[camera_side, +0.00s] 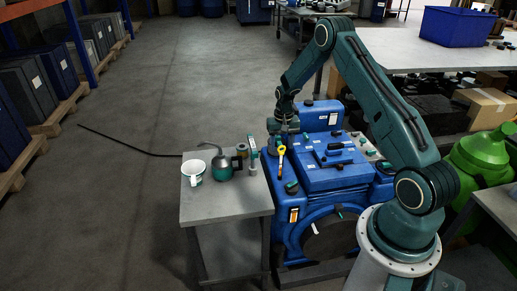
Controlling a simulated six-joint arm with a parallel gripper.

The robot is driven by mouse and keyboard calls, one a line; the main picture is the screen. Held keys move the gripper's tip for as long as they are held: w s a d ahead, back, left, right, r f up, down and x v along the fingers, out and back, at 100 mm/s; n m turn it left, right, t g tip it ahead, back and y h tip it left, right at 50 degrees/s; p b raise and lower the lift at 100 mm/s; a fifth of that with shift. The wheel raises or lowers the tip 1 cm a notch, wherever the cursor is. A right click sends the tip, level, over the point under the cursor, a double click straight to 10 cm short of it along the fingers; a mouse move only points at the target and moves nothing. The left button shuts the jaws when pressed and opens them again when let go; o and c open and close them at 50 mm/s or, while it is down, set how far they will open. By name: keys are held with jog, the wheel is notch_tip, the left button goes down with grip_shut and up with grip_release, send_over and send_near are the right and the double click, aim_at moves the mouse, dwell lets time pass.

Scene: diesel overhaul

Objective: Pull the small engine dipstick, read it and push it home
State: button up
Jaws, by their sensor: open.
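The small engine (320,178) is a blue block in the middle of the side view, with dark and teal fittings on top. The dipstick (281,150) shows as a yellow handle at the engine's left edge, upright or nearly so. Its lower part is hard to make out, so I cannot tell how far it sits in the engine. My gripper (284,132) is open and points down just above the yellow handle. I cannot tell whether the fingers touch it.
A grey stand (229,207) left of the engine holds a white mug (194,171), a teal oil can (221,168) and small upright items. A bench with a blue bin (457,27) is behind right. A cardboard box (484,104) is right. The floor at left is mostly clear.

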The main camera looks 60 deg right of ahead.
aim_at(280, 175)
jog(key=shift+f, duration=0.75)
grip_shut()
jog(key=shift+f, duration=5.6)
grip_release()
jog(key=shift+r, duration=0.1)
jog(key=shift+r, duration=6.8)
